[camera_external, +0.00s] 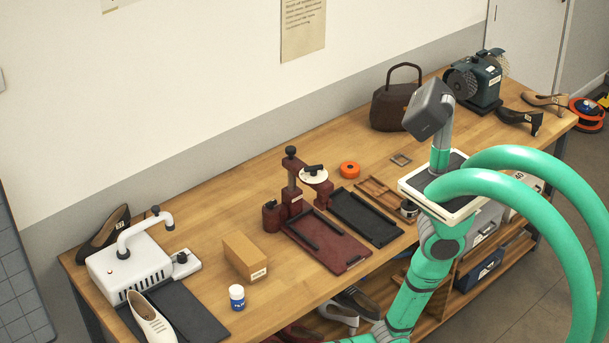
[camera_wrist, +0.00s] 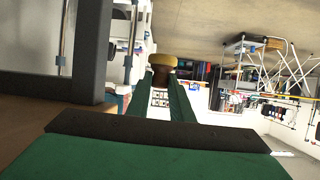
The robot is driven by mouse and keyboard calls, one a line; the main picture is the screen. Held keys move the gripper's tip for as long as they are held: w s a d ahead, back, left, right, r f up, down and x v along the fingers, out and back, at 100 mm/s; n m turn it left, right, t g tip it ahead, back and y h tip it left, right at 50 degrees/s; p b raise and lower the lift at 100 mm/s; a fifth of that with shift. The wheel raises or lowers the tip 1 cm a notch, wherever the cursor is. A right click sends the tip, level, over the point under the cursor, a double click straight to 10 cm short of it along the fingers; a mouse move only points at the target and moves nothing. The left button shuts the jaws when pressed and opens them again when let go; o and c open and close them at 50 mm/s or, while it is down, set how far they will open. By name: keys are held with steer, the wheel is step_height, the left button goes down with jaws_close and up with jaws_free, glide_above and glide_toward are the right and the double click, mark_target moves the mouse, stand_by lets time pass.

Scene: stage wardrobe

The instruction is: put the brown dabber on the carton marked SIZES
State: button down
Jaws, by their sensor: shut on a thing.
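In the wrist view my gripper (camera_wrist: 161,90) has its two dark green fingers closed on the brown dabber (camera_wrist: 162,76). The dabber has a dark brown body and a wider tan end, which shows beyond the fingertips. In the external view the fingers and the dabber cannot be made out. A tan carton (camera_external: 243,254) stands on the workbench, left of the middle, with a small white label on its near end. The label is too small to read. The carton cannot be made out in the wrist view.
On the workbench (camera_external: 215,215), a blue-and-white jar (camera_external: 237,297) stands just in front of the carton. A white machine (camera_external: 128,268) is to its left. A dark red press (camera_external: 292,192) and its board (camera_external: 325,245) are to its right. The carton's top is bare.

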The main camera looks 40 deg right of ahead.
steer(key=s+a+r+n+g, duration=0.2)
steer(key=s+a+r+g, duration=0.1)
steer(key=s+r, duration=0.3)
steer(key=s+a+r+n+g, duration=0.2)
steer(key=s+r+n, duration=0.15)
steer(key=r, duration=0.45)
steer(key=w+d+r+m+t, duration=0.2)
steer(key=w+d+r, duration=0.15)
steer(key=w, duration=0.45)
steer(key=w+d+r+m+t, duration=0.1)
steer(key=w+d+r+m, duration=0.1)
steer(key=w+d, duration=0.5)
step_height(320, 180, up, 11)
steer(key=m+t+h, duration=0.4)
steer(key=m+t, duration=0.6)
steer(key=t, duration=0.1)
glide_above(250, 248)
step_height(250, 248, down, 4)
steer(key=shift+r, duration=0.2)
steer(key=shift+f, duration=2.3)
